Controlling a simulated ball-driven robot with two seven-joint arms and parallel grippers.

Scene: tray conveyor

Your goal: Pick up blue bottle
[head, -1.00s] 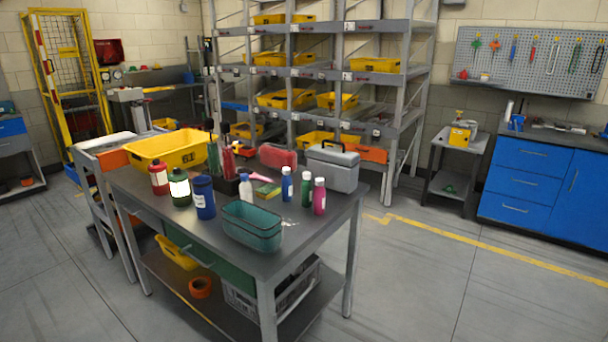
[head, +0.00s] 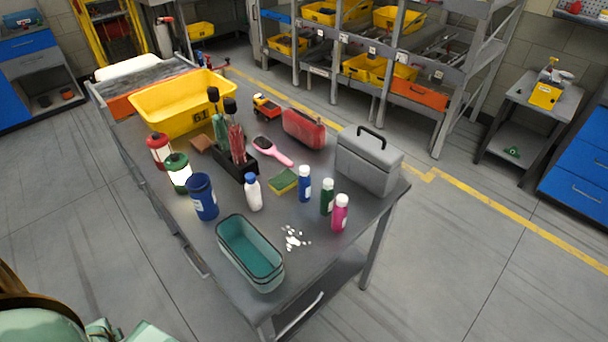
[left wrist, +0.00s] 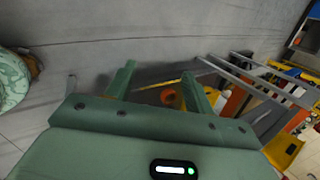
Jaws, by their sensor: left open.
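A small blue bottle (head: 304,186) with a white cap stands upright on the workbench (head: 330,262). It is behind the white pills and left of a green bottle (head: 327,198) and a pink bottle (head: 340,214). A wider dark blue container (head: 202,198) stands farther left. In the left wrist view my left gripper (left wrist: 160,84) is open and empty, its two green fingers apart. It points at the floor and the bench's lower part, away from the blue bottle. The blue bottle cannot be made out in that view. My right gripper does not show.
A teal bin (head: 250,252) stands at the bench's front, with scattered white pills (head: 292,239) beside it. A white bottle (head: 253,193), a sponge (head: 283,181) and a grey toolbox (head: 368,168) surround the blue bottle. A yellow bin (head: 180,104) is at the back left.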

